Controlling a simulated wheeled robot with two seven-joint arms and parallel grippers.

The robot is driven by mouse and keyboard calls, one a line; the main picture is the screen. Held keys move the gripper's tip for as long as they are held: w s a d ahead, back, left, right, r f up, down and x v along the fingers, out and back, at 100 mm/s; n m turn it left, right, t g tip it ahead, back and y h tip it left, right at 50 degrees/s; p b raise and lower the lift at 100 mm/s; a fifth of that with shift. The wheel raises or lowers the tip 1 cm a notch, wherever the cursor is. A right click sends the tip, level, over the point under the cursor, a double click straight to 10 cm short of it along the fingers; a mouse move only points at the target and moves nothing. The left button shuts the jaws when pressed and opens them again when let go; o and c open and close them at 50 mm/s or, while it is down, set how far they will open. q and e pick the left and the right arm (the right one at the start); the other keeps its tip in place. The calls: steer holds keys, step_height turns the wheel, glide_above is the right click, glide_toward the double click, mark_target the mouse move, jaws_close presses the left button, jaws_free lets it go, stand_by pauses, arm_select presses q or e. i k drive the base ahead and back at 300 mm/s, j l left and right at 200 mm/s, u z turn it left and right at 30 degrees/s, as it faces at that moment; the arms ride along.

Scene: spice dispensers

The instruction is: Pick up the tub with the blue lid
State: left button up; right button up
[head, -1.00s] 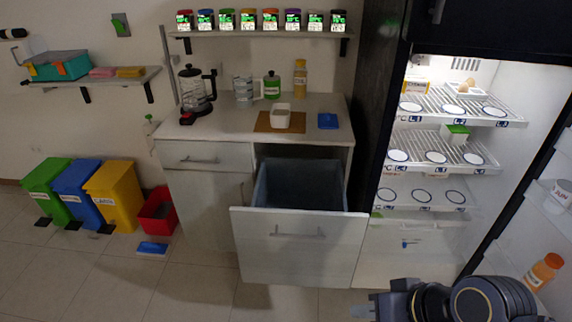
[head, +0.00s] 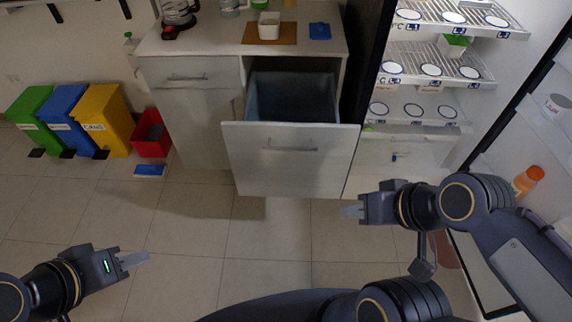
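No tub with a blue lid fitted on it can be made out. A small white open tub (head: 269,24) stands on a brown board on the counter. A flat blue piece (head: 320,31), perhaps a lid, lies to its right, apart from it. A white tub with a green lid (head: 453,46) sits on a fridge shelf. My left gripper (head: 137,259) is over the floor at lower left, far from the counter. My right gripper (head: 351,212) is in front of the fridge's lower part. Both seem empty; their pale fingers are too small to judge the gap.
An open drawer with a grey bin (head: 292,96) juts out below the counter. The fridge door (head: 520,110) stands open at the right. Green, blue and yellow bins (head: 104,118) and a red crate (head: 151,136) stand at the left. A blue flat item (head: 149,171) lies on the floor.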

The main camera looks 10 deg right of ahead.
mark_target(269, 23)
steer(key=z, duration=0.4)
steer(key=i+j+z, duration=0.25)
steer(key=i+j, duration=0.15)
steer(key=j, duration=0.2)
steer(key=i+j+z, duration=0.15)
steer(key=j, duration=0.15)
steer(key=i+j+z, duration=0.1)
steer(key=j, duration=0.25)
steer(key=i+j+z, duration=0.25)
steer(key=j, duration=0.5)
steer(key=i+j, duration=0.65)
steer(key=j, duration=0.3)
steer(key=i+j, duration=0.35)
steer(key=j+z, duration=0.05)
steer(key=j, duration=0.05)
